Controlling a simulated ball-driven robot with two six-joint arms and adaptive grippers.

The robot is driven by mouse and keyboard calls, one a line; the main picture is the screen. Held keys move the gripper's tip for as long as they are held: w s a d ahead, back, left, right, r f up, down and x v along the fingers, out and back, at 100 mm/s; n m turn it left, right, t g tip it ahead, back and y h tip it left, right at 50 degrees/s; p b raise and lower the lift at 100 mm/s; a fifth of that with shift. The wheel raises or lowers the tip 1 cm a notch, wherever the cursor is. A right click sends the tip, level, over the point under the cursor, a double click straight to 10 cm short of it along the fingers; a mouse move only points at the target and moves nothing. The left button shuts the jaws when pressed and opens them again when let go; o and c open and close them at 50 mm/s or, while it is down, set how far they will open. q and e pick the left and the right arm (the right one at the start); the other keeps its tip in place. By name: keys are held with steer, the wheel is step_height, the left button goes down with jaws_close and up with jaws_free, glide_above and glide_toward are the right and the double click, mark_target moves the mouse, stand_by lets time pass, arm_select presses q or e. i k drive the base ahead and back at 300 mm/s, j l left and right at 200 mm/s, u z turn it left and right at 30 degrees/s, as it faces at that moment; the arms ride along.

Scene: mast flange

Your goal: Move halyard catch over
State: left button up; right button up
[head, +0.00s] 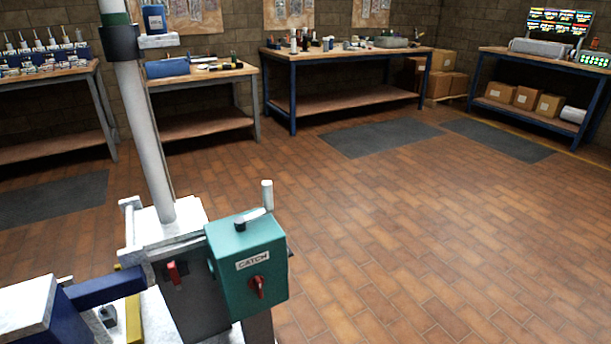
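The halyard catch shows as a teal box (232,256) with a white label reading CATCH, beside the foot of the white mast (146,140). A red knob (258,288) sits on its front face, below the label, with its grip roughly upright. A crank (254,216) lies on top of the box, with a pale upright handle at its far right end. A grey box (190,300) with a small red lever (174,273) stands directly left of the teal box. Neither of my grippers is in view.
A dark blue beam (105,287) and a white block (28,312) fill the lower left, near a yellow bar (132,310). Workbenches (345,52) line the back walls. The brick floor (420,230) right of the catch is clear.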

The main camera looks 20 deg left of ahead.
mark_target(257, 281)
steer(key=i+l+u, duration=0.1)
steer(key=l, duration=0.25)
steer(key=i+l+u, duration=0.25)
steer(key=l, duration=0.45)
steer(key=i+l+u, duration=0.1)
steer(key=i+l, duration=0.15)
steer(key=l, duration=0.15)
steer(key=u, duration=1.2)
